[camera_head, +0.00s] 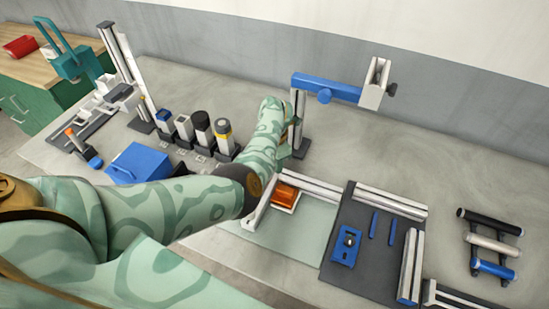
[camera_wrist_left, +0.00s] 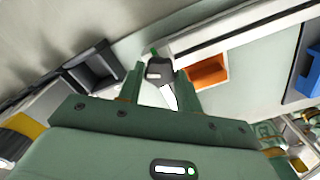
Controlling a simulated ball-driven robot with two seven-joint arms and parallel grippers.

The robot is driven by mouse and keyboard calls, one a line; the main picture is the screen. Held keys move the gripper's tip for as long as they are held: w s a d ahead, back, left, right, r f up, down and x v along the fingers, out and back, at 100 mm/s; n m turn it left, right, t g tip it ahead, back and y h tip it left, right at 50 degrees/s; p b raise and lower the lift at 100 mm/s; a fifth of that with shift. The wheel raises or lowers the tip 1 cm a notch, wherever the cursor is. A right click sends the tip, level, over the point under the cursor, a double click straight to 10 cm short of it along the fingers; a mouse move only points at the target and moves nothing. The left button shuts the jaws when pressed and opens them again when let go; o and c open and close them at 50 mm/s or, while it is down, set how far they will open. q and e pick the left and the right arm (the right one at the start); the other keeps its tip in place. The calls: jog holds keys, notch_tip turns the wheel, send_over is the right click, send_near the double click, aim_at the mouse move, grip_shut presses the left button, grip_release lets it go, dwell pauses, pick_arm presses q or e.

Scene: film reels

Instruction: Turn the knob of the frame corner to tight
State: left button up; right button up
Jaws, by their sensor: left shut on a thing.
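The frame corner shows in the left wrist view as two light metal bars (camera_wrist_left: 235,40) meeting near the fingertips. Its dark knob (camera_wrist_left: 158,69), with a small green mark at the top, sits between the fingers of my left gripper (camera_wrist_left: 157,75). The gripper is shut on the knob, one finger on each side. In the head view the frame bars (camera_head: 312,182) lie around a pale green plate. My patterned left arm covers the corner and knob there, and my left fingertips are hidden. I cannot read the knob's setting. My right gripper is not in view.
An orange block in a white tray (camera_head: 286,207) lies inside the frame. Canisters (camera_head: 202,130) and a blue box (camera_head: 141,163) stand left of my arm. A post with a blue arm (camera_head: 330,87) rises behind. A dark mat (camera_head: 345,276) with blue parts lies to the right.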

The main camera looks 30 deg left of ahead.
pick_arm(q)
jog(key=m, duration=0.2)
jog(key=m+p, duration=0.1)
jog(key=m, duration=0.1)
jog(key=m+p, duration=0.1)
jog(key=m, duration=0.1)
jog(key=shift+w+r+m, duration=0.15)
jog(key=shift+r+m, duration=0.1)
jog(key=shift+m, duration=0.05)
jog(key=m+p, duration=0.1)
jog(key=m, duration=0.2)
jog(key=shift+m+p, duration=0.5)
jog(key=shift+m, duration=1)
jog(key=shift+f, duration=0.1)
jog(key=o, duration=0.8)
jog(key=shift+o, duration=1)
